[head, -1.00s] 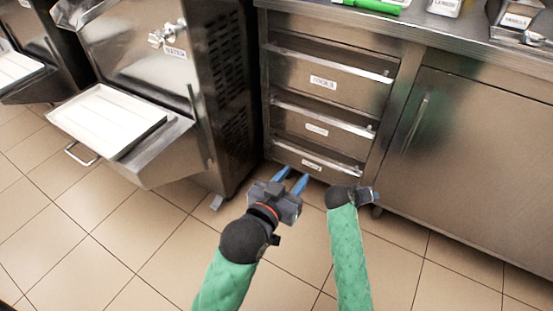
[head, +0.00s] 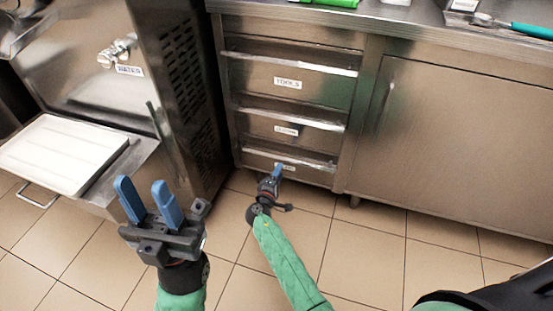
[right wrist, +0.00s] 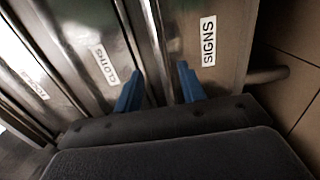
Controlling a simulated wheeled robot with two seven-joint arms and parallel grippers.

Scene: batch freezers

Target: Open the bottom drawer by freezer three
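The bottom drawer (head: 312,174) is the lowest of three steel drawers and has a ledge-like handle (head: 300,158) along its top. In the right wrist view the bottom drawer's label (right wrist: 208,42) reads SIGNS. My right gripper (head: 277,171) is at the bottom drawer's front. In the right wrist view its blue fingers (right wrist: 158,88) are apart, one on each side of the handle strip (right wrist: 153,45). I cannot tell if they touch it. My left gripper (head: 148,198) is open and empty, left of the drawers, in front of the freezer.
The TOOLS drawer (head: 310,92) and CLOTHS drawer (head: 315,137) above look shut. A freezer (head: 85,85) stands left with a white tray (head: 60,155) jutting out. A cabinet door (head: 470,145) is on the right. The tiled floor (head: 375,255) in front is clear.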

